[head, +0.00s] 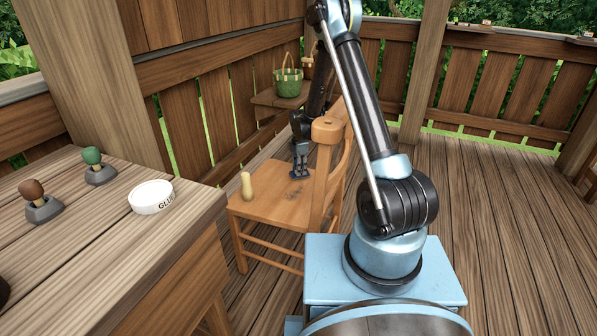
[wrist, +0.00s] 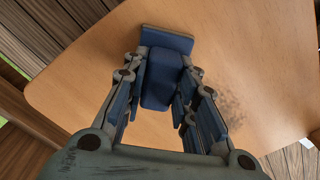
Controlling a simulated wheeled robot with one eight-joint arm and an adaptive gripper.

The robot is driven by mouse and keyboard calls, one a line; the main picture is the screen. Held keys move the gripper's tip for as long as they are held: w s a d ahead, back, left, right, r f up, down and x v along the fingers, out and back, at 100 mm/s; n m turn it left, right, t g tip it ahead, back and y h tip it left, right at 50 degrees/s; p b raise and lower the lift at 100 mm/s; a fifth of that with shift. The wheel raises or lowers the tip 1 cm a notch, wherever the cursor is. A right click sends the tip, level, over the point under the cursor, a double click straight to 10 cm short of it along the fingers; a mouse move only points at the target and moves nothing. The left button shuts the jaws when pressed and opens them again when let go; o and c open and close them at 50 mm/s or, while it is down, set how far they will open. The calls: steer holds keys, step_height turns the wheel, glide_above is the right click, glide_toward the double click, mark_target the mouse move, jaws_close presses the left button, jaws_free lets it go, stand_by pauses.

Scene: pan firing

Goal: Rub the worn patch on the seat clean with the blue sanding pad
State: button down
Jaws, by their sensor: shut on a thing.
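In the head view my gripper (head: 299,165) is over the seat, beside the backrest. I cannot tell whether the pad touches the seat.
A pale, bottle-shaped piece (head: 247,187) stands on the seat's left side. The workbench (head: 110,225) at left holds a white glue tub (head: 151,197) and brown (head: 32,192) and green (head: 92,157) knobbed tools. A green basket (head: 288,82) sits behind. The deck at right is clear.

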steer(key=shift+w+d, duration=0.2)
steer(key=shift+w, duration=0.3)
steer(key=shift+w+d, duration=0.2)
steer(key=shift+w, duration=0.3)
steer(key=shift+s+d, duration=0.2)
steer(key=shift+d, duration=0.5)
steer(key=shift+s+a+f, duration=0.1)
steer(key=shift+s+a, duration=0.3)
steer(key=shift+s, duration=0.75)
steer(key=shift+s+a+r, duration=0.1)
steer(key=shift+s+a, duration=0.35)
steer(key=shift+s, duration=0.75)
steer(key=shift+s+a+f, duration=0.1)
steer(key=shift+s+a, duration=0.3)
steer(key=shift+s, duration=0.75)
steer(key=shift+s+a, duration=0.4)
steer(key=shift+s, duration=0.65)
steer(key=shift+s+a, duration=0.35)
steer(key=shift+s, duration=0.65)
steer(key=shift+s+a, duration=0.4)
steer(key=shift+s, duration=0.65)
steer(key=shift+r, duration=0.2)
steer(key=shift+r, duration=2.95)
steer(key=shift+r, duration=0.1)
